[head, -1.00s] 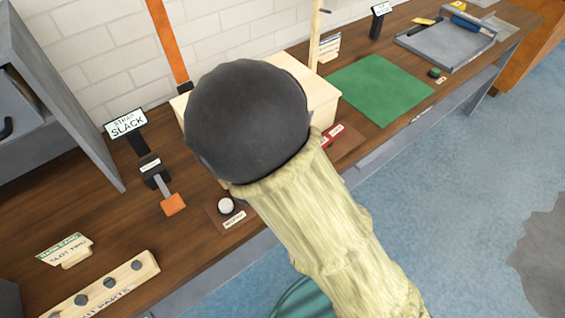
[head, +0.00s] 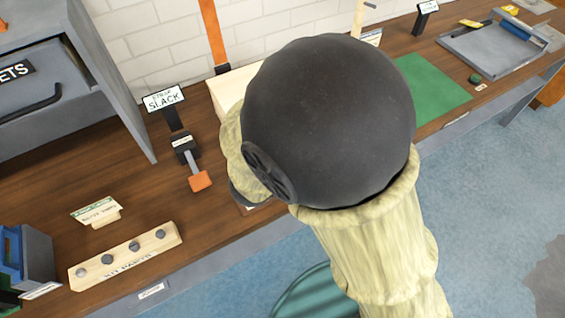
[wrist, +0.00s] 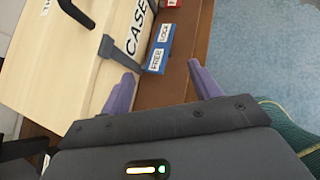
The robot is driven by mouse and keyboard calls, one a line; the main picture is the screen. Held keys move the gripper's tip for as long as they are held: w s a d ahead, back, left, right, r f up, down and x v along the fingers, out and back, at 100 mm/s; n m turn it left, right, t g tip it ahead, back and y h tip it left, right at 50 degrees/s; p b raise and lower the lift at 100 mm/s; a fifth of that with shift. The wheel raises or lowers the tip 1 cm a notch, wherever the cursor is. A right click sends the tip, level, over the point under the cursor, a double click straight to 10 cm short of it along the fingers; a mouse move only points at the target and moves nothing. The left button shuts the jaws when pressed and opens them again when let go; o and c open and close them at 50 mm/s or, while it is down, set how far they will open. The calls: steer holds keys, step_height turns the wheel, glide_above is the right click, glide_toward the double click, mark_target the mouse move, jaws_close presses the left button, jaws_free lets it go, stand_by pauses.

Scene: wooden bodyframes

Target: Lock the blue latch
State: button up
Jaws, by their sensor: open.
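The blue latch plate (wrist: 159,50) shows in the wrist view, with the words FREE and LOCK, beside the pale wooden case (wrist: 75,65). A dark grey bar (wrist: 122,55) runs from the case side toward the plate's FREE end. My gripper (wrist: 161,70) has its two purple fingers apart and nothing between them. The blue plate lies just ahead of the fingertips, roughly between them in the picture. I cannot tell whether a finger touches the bar. In the head view my arm hides the latch, the gripper and most of the case (head: 232,87).
A red plate (wrist: 172,4) lies beyond the blue one. In the head view, an orange-ended lever (head: 199,180) by the SLACK sign (head: 164,98) and a wooden peg block (head: 126,257) stand on the left. A green mat (head: 432,93) and grey tray (head: 490,50) are at right. Blue floor is open in front.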

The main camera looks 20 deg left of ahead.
steer(key=p+v, duration=0.1)
steer(key=v, duration=0.7)
